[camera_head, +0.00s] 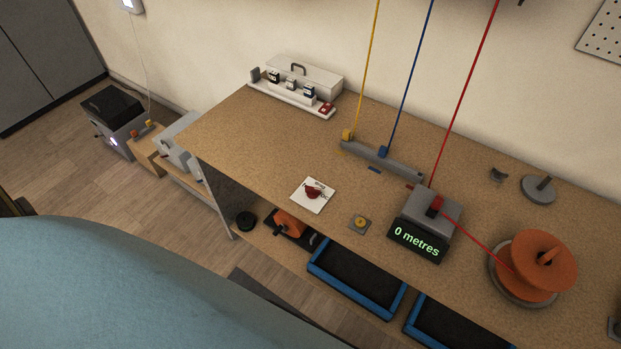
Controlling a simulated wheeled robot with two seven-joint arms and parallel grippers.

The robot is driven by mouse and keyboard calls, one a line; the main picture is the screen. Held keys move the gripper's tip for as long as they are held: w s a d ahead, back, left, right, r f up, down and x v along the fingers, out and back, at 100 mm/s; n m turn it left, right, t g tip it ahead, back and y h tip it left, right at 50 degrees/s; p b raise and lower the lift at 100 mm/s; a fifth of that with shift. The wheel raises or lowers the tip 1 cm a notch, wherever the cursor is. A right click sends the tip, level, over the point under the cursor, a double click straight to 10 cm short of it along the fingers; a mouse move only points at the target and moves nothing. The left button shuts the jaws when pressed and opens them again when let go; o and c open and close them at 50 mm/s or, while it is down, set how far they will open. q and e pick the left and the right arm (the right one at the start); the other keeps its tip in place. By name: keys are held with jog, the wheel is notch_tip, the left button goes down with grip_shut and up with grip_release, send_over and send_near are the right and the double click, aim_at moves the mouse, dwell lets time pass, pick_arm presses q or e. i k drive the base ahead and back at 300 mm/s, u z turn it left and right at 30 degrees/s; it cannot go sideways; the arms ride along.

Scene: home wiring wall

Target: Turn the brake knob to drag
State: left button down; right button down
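A red knob (313,191), which looks like the brake knob, sits on a white square plate (319,207) near the front edge of the workbench. The plate carries small dark lettering, too small to read. The knob's pointing direction is hard to make out at this size. Neither of my grippers shows in the head view, so nothing is seen touching the knob.
A grey meter (418,241) reading "0 metres" stands right of the knob. Red wire runs through it to an orange spool (533,262). A small plate (360,224) with a yellow centre lies between. Blue-edged trays (350,288) sit below the front edge.

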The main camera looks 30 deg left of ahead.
aim_at(312, 193)
jog(key=u, duration=0.3)
jog(key=k, duration=0.35)
jog(key=u, duration=0.5)
jog(key=i, duration=0.5)
jog(key=u, duration=0.05)
